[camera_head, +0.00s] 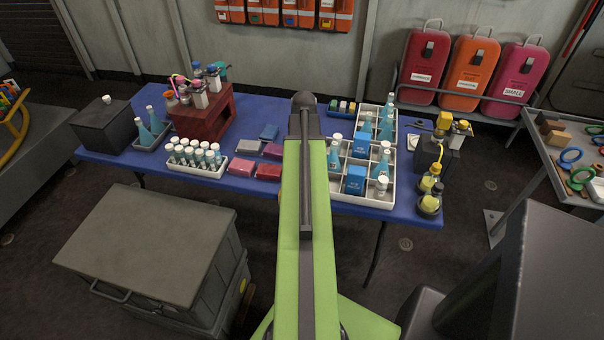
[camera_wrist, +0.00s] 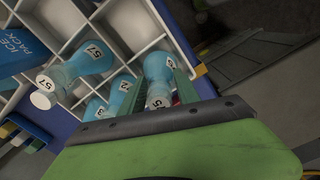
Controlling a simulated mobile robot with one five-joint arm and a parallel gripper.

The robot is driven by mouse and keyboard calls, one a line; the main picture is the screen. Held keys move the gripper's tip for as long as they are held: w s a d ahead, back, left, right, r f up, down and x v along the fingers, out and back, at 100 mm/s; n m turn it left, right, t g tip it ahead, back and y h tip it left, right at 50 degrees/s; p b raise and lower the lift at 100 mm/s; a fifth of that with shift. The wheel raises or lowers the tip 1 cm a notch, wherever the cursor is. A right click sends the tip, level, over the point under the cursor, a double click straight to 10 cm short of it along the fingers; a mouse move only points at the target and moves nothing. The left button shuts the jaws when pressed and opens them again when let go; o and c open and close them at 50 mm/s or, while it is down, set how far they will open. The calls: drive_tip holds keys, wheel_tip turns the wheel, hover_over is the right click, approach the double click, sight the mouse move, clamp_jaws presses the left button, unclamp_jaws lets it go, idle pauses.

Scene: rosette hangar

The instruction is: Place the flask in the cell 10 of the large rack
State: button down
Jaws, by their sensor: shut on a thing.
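The large rack is a white divided tray on the right half of the blue table in the head view (camera_head: 361,202); its dividers also fill the wrist view (camera_wrist: 128,52). It holds several blue flasks and blue ice packs. My arm hides my gripper in the head view.
An ice pack (camera_wrist: 18,42) stands in the rack. Left on the table are a vial tray (camera_head: 197,173), a red rack (camera_head: 203,122) and a dark box (camera_head: 106,124). A dark holder with yellow-capped bottles (camera_head: 432,155) stands right of the large rack. A grey case (camera_head: 150,245) is in front.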

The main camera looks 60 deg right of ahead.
drive_tip(key=shift+f, duration=0.75)
drive_tip(key=shift+r, duration=0.25)
drive_tip(key=shift+f, duration=0.1)
drive_tip(key=c, duration=0.9)
unclamp_jaws()
wheel_tip(320, 180, up, 12)
drive_tip(key=p, duration=1.2)
drive_tip(key=shift+r, duration=0.2)
drive_tip(key=shift+f, duration=0.1)
